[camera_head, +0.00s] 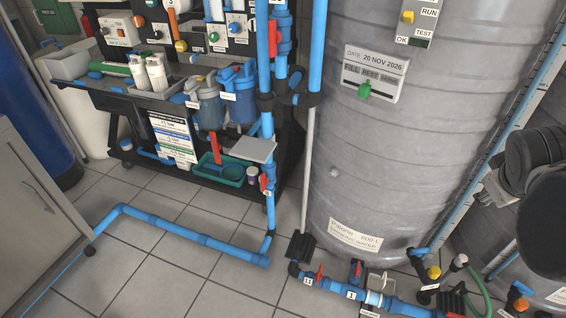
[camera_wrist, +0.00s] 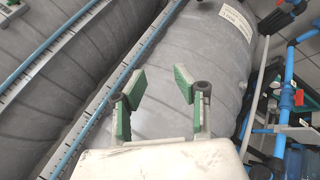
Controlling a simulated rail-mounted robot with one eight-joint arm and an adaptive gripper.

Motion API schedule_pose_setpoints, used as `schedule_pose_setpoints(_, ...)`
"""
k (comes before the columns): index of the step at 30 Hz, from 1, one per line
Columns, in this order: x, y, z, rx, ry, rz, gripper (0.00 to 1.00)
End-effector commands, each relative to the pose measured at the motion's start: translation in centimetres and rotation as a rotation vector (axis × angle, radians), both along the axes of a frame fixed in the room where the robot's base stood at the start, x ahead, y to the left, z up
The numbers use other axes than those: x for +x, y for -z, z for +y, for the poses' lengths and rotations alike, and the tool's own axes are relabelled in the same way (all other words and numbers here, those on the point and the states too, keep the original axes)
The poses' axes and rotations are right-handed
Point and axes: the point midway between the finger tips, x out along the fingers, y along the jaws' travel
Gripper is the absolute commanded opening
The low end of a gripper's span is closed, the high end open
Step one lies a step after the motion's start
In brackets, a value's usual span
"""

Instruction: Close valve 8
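I cannot pick out valve 8 for certain. A red-handled valve (camera_head: 265,183) sits low on the vertical blue pipe, with a small tag too small to read surely. Another red handle (camera_head: 273,32) is higher on that pipe. On the floor pipe, a red-handled valve (camera_head: 319,275) has a tag that looks like 11, and a blue-bodied valve (camera_head: 357,270) has a tag that looks like 1. My gripper (camera_wrist: 159,84) is open and empty in the wrist view, its green-padded fingers apart in front of the grey tank. It touches no valve there.
The big grey tank (camera_head: 375,150) fills the right middle. The black rack (camera_head: 160,105) with filter housings (camera_head: 208,108) stands at the back left. Blue floor pipe (camera_head: 180,233) crosses the tiles. Yellow (camera_head: 434,272) and orange (camera_head: 521,304) fittings are at lower right.

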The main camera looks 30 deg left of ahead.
Motion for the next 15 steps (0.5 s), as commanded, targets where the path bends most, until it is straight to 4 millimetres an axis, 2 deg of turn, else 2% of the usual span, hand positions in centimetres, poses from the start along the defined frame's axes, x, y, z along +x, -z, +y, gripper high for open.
schedule_pose_setpoints(1,1.4,0.4,1.3,-0.042,-0.045,-0.004,0.29)
schedule_pose_setpoints(6,5.3,1.4,5.3,-0.198,-0.190,-0.021,0.29)
schedule_pose_setpoints(15,11.1,4.0,13.9,-0.477,-0.436,-0.063,0.29)
